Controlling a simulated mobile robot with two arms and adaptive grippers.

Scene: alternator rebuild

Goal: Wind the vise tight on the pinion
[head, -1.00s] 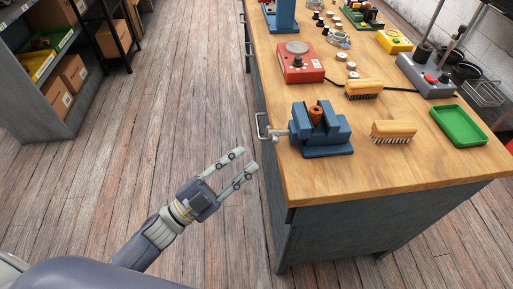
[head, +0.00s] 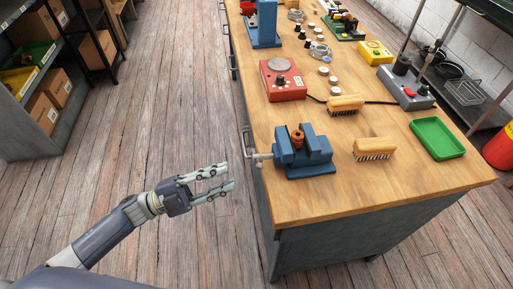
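A blue vise (head: 306,158) stands at the near left of the wooden bench, its screw and handle (head: 262,158) sticking out past the left edge. A copper-brown pinion (head: 297,138) sits upright between the vise jaws; I cannot tell how tightly they hold it. My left gripper (head: 230,178) is open and empty. It is in the air left of the bench, a short way to the left of and below the vise handle, not touching it. My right gripper is not in view.
Two wooden brushes (head: 374,149) and a green tray (head: 437,138) lie right of the vise. A red device with a round plate (head: 283,80) stands behind it. A drawer pull (head: 246,140) juts from the bench's left side near the handle. The floor left of the bench is clear.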

